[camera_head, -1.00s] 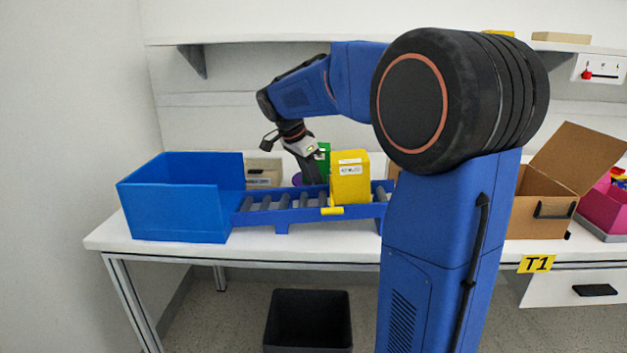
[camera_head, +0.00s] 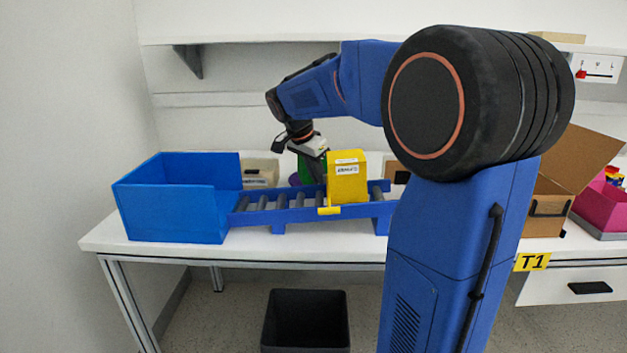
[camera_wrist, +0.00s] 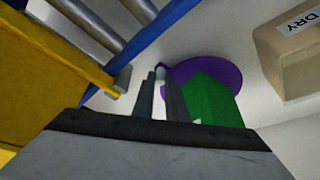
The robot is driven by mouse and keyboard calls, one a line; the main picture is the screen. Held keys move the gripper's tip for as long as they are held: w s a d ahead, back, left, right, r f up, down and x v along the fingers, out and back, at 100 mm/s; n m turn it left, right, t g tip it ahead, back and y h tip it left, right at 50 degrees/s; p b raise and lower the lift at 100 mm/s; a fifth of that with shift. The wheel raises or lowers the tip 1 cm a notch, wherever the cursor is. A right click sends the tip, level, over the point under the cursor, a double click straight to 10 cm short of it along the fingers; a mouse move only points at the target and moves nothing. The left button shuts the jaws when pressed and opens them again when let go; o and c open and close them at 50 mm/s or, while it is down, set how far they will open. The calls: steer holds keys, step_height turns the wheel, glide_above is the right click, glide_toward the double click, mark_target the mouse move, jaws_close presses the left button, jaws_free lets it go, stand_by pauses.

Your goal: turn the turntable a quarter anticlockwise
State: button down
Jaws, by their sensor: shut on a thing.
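The turntable is a purple disc (camera_wrist: 212,72) on the white bench, with a green block (camera_wrist: 210,103) standing on it. In the head view a sliver of the purple disc (camera_head: 294,180) and part of the green block show behind the roller conveyor. My gripper (camera_wrist: 161,80) is at the disc's left edge in the wrist view, its fingers close together on a small pale peg (camera_wrist: 161,71) at the rim. How the peg joins the disc is hidden by the fingers. In the head view my gripper is partly hidden behind the yellow box.
A blue roller conveyor (camera_head: 277,215) with a yellow box (camera_head: 347,180) stands in front of the turntable, close to my gripper. A blue bin (camera_head: 175,215) is at the left. A beige container (camera_wrist: 304,62) marked DRY stands beyond the disc. A shelf runs above.

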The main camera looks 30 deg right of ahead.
steer(key=c, duration=1.8)
jaws_free()
steer(key=shift+o, duration=0.2)
steer(key=shift+r, duration=0.15)
steer(key=w+v, duration=0.1)
steer(key=v, duration=1.6)
steer(key=shift+s, duration=0.5)
steer(key=shift+a, duration=0.1)
